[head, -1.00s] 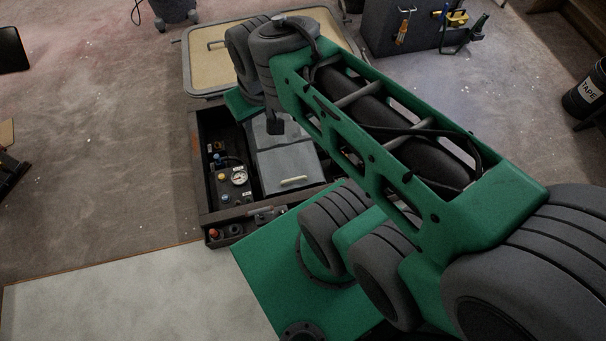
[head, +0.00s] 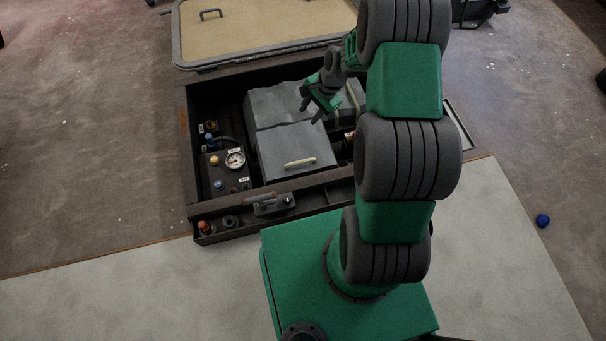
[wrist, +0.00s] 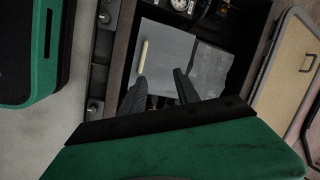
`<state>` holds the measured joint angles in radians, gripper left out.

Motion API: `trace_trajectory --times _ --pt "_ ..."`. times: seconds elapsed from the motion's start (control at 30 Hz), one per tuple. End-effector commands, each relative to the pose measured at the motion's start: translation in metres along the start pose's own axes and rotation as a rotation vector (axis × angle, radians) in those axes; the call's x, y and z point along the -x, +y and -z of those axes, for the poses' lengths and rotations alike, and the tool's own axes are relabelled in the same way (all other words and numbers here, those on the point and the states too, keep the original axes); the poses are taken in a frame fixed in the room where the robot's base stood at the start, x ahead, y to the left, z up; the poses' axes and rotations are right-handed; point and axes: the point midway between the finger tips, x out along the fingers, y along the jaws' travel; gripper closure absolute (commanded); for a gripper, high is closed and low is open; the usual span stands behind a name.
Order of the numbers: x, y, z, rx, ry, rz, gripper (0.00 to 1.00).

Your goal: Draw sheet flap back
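A grey sheet (head: 283,105) lies in the dark open hatch box. Its near part, a flap (head: 285,146), lies flat and carries a pale bar (head: 300,162) near its front edge. In the wrist view the flap (wrist: 167,52) and its pale bar (wrist: 143,57) are left of and beyond the fingertips. My gripper (head: 310,113) hangs over the right side of the sheet, near the crease between its two parts. The wrist view shows my gripper (wrist: 160,76) with its two fingers apart and nothing between them. What lies under the sheet is hidden.
A panel with a gauge (head: 235,159) and coloured knobs stands left of the sheet. A latch (head: 273,204) sits on the hatch box's front rim (head: 330,178). A tan lid (head: 265,30) with a handle lies behind. A blue object (head: 543,220) is on the floor at right.

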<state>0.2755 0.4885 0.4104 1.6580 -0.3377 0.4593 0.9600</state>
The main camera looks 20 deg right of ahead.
Motion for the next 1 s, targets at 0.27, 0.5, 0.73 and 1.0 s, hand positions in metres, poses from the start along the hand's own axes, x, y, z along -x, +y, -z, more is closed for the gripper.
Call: trace_trajectory --times 0.27,0.5,0.73,1.0 --pt "-0.218 0.076 0.031 -0.445 -0.117 0.044 0.62" --pt "-0.254 0.079 0.027 -0.479 -0.126 0.046 0.62" --pt "-0.293 0.075 0.022 -0.477 -0.125 0.045 0.62" --pt "-0.299 0.073 0.021 -0.476 -0.124 0.046 0.62"
